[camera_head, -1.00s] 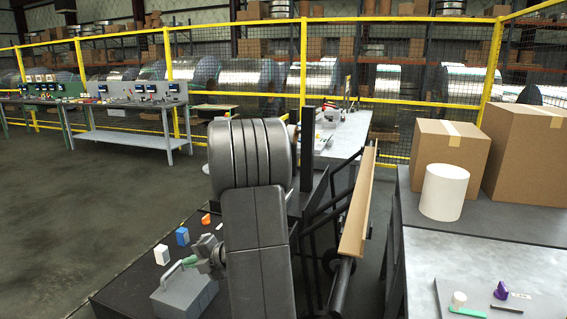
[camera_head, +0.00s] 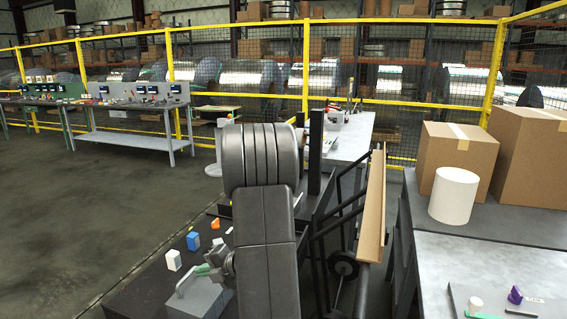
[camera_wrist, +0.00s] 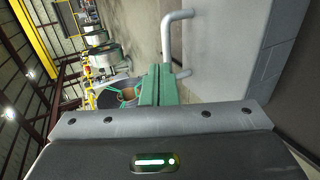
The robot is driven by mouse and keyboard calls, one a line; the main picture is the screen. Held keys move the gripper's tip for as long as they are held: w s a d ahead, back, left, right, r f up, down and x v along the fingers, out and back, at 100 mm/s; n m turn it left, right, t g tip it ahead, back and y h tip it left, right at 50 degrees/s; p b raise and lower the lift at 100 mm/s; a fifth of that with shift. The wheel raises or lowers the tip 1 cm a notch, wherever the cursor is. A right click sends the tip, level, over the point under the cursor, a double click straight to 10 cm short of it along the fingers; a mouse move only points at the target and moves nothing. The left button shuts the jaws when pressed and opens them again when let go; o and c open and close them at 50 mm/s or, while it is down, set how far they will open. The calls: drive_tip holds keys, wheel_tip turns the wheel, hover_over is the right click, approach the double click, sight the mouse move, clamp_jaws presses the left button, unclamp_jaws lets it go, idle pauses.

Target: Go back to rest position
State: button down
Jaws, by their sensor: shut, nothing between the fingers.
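My gripper (camera_head: 207,270) is at the lower middle of the head view, with my dark arm running down beside it. Its green fingers (camera_wrist: 160,85) are together in the wrist view, with nothing seen between them. A grey box (camera_head: 196,298) with a metal handle (camera_head: 184,280) stands right beside the fingertips. In the wrist view the handle (camera_wrist: 166,38) rises just past the fingers; I cannot tell whether they touch it.
White (camera_head: 174,260), blue (camera_head: 193,241) and orange (camera_head: 215,223) pieces lie on the dark surface behind the box. A tan channel rail (camera_head: 373,210) runs right of my arm. A counter (camera_head: 440,260) with a white cylinder (camera_head: 454,195) and cartons (camera_head: 455,150) stands at right.

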drive_tip(key=v, duration=1.1)
drive_tip(key=shift+w+r, duration=0.2)
drive_tip(key=shift+d, duration=0.1)
